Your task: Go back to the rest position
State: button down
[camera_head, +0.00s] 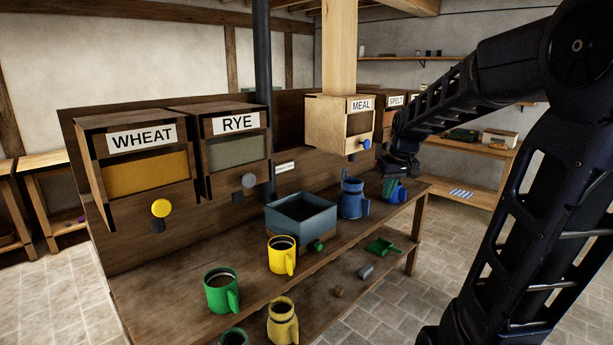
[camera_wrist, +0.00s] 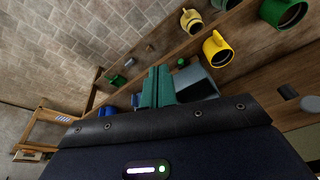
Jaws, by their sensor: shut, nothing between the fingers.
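My gripper (camera_head: 397,178) hangs at the end of my black arm, over the right part of the bench in the head view. My arm comes in from the right side of the head view.
On the bench (camera_head: 240,292) stand a blue mug (camera_head: 353,196), a yellow mug (camera_head: 282,256), a green mug (camera_head: 221,290) and a grey-blue box (camera_head: 300,216). WHEAT (camera_head: 140,165), RYE (camera_head: 233,150) and MEAL (camera_head: 342,123) bins hang behind. A shelf unit (camera_head: 460,185) stands at the back right.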

jog(key=s+d+m+t, duration=0.1)
jog(key=s+d+m, duration=0.1)
jog(key=s, duration=0.6)
jog(key=s+d+m+t+h, duration=0.1)
jog(key=s+d, duration=0.1)
jog(key=s, duration=0.7)
jog(key=shift+f+m, duration=0.3)
jog(key=shift+m, duration=0.1)
